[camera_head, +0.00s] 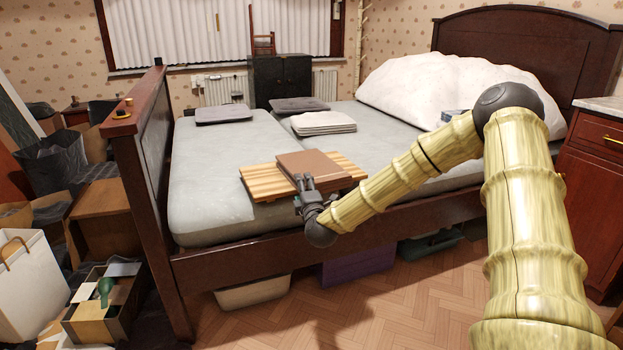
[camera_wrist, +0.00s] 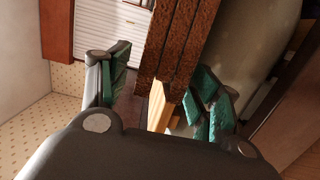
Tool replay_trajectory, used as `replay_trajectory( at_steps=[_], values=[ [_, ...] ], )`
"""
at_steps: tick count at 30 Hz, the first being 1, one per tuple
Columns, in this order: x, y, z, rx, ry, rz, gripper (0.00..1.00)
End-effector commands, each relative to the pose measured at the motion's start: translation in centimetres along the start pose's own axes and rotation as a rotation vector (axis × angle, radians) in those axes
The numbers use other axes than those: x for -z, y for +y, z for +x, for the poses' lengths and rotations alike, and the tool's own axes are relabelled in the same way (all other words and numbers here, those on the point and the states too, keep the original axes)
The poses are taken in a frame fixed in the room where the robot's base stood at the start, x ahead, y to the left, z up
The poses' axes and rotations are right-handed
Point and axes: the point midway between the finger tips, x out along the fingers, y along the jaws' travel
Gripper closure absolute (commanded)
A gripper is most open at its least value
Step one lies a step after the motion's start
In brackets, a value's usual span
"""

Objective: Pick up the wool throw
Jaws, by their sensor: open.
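A brown folded cloth, which looks like the wool throw (camera_head: 312,163), lies on a slatted wooden board (camera_head: 258,183) near the front edge of the bed. In the wrist view the throw (camera_wrist: 178,45) shows a rough brown folded edge in layers, with a pale wooden end of the board (camera_wrist: 158,104) next to it. My gripper (camera_head: 306,184) is at the near edge of the throw. In the wrist view my gripper (camera_wrist: 160,95) is open, with its green-padded fingers on either side of the throw's edge. Whether they touch it I cannot tell.
The bed (camera_head: 215,165) also carries white folded cloths (camera_head: 323,123), grey folded pieces (camera_head: 223,113) and a big white pillow (camera_head: 420,85). A dark footboard (camera_head: 140,150) stands at left. Boxes crowd the left floor; bins sit under the bed. The front floor (camera_head: 370,300) is clear.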

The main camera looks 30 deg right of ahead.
Motion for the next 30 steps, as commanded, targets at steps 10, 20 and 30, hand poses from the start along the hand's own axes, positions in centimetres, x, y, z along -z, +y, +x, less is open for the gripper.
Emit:
replay_trajectory(
  at_steps=[10, 20, 30],
  values=[
    [0.0, 0.0, 0.1, 0.0, 0.0, 0.0, 0.55],
    [0.0, 0.1, 0.1, -0.002, 0.0, 0.0, 1.0],
    [0.1, 1.2, 0.1, -0.002, 0.001, -0.001, 1.0]
  ],
)
